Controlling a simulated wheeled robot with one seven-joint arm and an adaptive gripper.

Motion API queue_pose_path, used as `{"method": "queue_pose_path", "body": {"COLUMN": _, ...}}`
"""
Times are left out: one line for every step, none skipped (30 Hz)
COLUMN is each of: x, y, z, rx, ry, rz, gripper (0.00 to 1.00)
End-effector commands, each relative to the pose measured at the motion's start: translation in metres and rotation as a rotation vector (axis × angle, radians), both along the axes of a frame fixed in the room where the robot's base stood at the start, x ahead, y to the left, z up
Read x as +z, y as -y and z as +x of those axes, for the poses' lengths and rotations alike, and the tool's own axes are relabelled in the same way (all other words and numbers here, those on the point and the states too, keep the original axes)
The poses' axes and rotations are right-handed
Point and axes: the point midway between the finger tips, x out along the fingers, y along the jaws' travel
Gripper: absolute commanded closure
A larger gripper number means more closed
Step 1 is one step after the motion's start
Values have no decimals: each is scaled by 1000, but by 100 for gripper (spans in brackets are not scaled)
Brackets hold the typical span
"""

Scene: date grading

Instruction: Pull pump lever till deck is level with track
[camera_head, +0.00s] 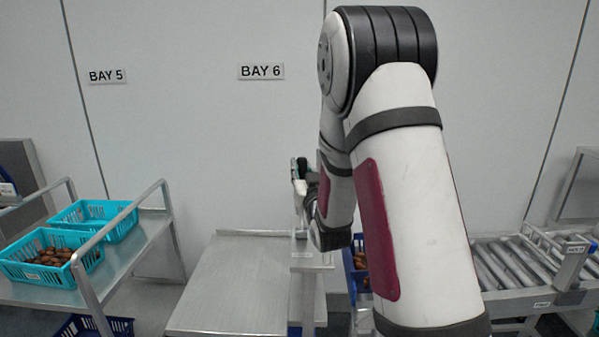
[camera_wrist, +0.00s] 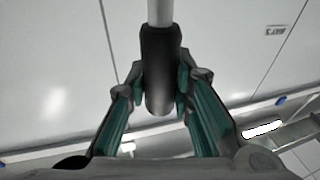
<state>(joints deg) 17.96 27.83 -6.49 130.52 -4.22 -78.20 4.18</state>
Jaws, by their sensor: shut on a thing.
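In the wrist view the pump lever (camera_wrist: 160,65) is a pale rod with a black grip, coming down from the top. My gripper (camera_wrist: 160,93) has its green-lined fingers closed on both sides of the black grip. In the head view my gripper (camera_head: 301,170) is small and partly hidden by my arm, so the lever cannot be made out there. The metal deck (camera_head: 235,290) lies in the lower middle, left of my arm. The roller track (camera_head: 510,262) is at the right. My arm hides the space between deck and track, so I cannot tell whether they are level.
A metal cart (camera_head: 130,262) at the left carries turquoise crates, one with dates (camera_head: 20,268). A blue crate (camera_head: 355,275) with dates shows partly behind my arm. The wall (camera_head: 200,130) behind bears BAY 5 and BAY 6 signs.

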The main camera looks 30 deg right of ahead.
Motion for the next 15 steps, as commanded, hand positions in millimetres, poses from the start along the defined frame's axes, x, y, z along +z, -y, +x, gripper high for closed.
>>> {"method": "queue_pose_path", "body": {"x": -4, "y": -3, "z": -3, "rx": 1, "ry": 7, "rz": -6, "gripper": 100}}
{"method": "queue_pose_path", "body": {"x": -3, "y": -3, "z": -4, "rx": 0, "ry": 13, "rz": -10, "gripper": 100}}
{"method": "queue_pose_path", "body": {"x": -3, "y": -4, "z": -5, "rx": 0, "ry": 16, "rz": -13, "gripper": 100}}
{"method": "queue_pose_path", "body": {"x": -3, "y": -4, "z": -6, "rx": 1, "ry": 18, "rz": -14, "gripper": 100}}
{"method": "queue_pose_path", "body": {"x": -2, "y": -4, "z": -6, "rx": 1, "ry": 19, "rz": -15, "gripper": 100}}
{"method": "queue_pose_path", "body": {"x": -2, "y": -4, "z": -6, "rx": 1, "ry": 18, "rz": -15, "gripper": 100}}
{"method": "queue_pose_path", "body": {"x": -2, "y": -4, "z": -6, "rx": 1, "ry": 18, "rz": -15, "gripper": 100}}
{"method": "queue_pose_path", "body": {"x": -2, "y": -4, "z": -6, "rx": 1, "ry": 17, "rz": -15, "gripper": 100}}
{"method": "queue_pose_path", "body": {"x": -2, "y": -4, "z": -6, "rx": 1, "ry": 17, "rz": -15, "gripper": 100}}
{"method": "queue_pose_path", "body": {"x": -2, "y": -4, "z": -6, "rx": 1, "ry": 17, "rz": -14, "gripper": 100}}
{"method": "queue_pose_path", "body": {"x": -2, "y": -4, "z": -6, "rx": 1, "ry": 17, "rz": -15, "gripper": 100}}
{"method": "queue_pose_path", "body": {"x": -3, "y": -5, "z": -7, "rx": 1, "ry": 20, "rz": -16, "gripper": 100}}
{"method": "queue_pose_path", "body": {"x": -3, "y": -5, "z": -7, "rx": 1, "ry": 24, "rz": -19, "gripper": 100}}
{"method": "queue_pose_path", "body": {"x": -5, "y": -6, "z": -8, "rx": 1, "ry": 29, "rz": -23, "gripper": 100}}
{"method": "queue_pose_path", "body": {"x": -6, "y": -8, "z": -10, "rx": 1, "ry": 41, "rz": -31, "gripper": 100}}
